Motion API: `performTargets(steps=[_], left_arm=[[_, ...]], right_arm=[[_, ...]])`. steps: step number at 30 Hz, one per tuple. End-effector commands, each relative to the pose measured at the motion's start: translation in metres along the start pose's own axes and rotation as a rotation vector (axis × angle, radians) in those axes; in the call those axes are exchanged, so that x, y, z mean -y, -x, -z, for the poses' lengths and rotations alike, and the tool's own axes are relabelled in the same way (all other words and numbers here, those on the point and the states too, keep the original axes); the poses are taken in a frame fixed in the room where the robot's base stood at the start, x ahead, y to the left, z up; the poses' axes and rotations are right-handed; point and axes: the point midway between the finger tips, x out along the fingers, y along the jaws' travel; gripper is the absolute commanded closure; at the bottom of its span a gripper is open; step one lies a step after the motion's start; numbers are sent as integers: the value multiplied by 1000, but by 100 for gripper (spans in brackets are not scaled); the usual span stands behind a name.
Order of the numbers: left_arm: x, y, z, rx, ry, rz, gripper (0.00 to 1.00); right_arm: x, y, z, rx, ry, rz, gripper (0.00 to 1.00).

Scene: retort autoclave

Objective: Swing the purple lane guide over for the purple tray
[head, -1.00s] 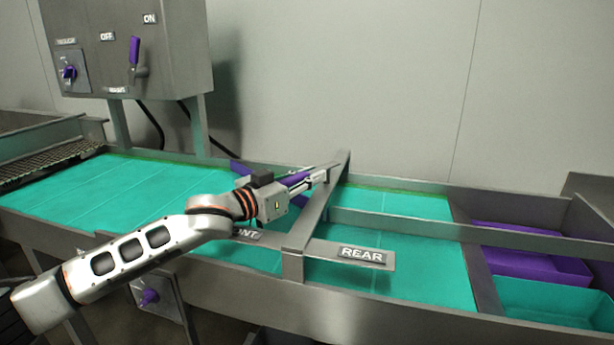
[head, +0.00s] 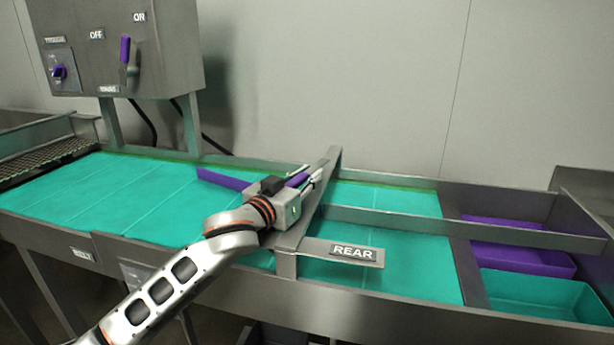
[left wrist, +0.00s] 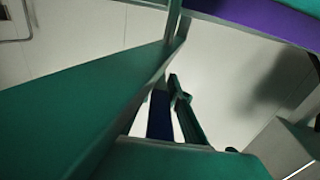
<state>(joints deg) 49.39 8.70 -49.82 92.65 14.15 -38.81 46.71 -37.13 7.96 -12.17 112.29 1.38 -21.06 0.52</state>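The purple lane guide (head: 222,179) is a thin bar lying at a slant over the green belt, left of my gripper. Its right part is hidden behind my wrist. My left gripper (head: 312,182) is over the belt, beside the slanted grey metal bar. A purple piece shows along its fingers; I cannot tell if it belongs to the guide, or if the fingers are closed on it. In the left wrist view, a purple strip (left wrist: 260,22) crosses the top right, and a dark blue piece lies beside a finger. The purple tray (head: 515,260) is at the right end, in the rear lane.
A green tray (head: 545,294) sits in front of the purple one. A grey divider rail (head: 455,229) separates the lanes. A plate marked REAR (head: 352,253) sticks out by the slanted bar (head: 308,215). A control box (head: 125,55) stands behind the belt at left.

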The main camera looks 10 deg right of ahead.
Motion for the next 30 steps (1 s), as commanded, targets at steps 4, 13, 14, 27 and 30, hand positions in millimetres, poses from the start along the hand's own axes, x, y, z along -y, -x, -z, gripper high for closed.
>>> performTargets(steps=[4,13,14,27,30], left_arm=[[-1,0,1,-1,0,-1,67],[1,2,0,0,-1,1,67],[1,4,0,0,-1,1,67],[0,76,-1,1,1,0,67],[0,93,0,0,0,0,67]], right_arm=[[0,0,-1,1,0,0,60],[-1,1,-1,2,4,-1,60],[-1,1,-1,2,3,-1,60],[0,0,0,-1,1,0,60],[0,0,1,-1,1,0,60]])
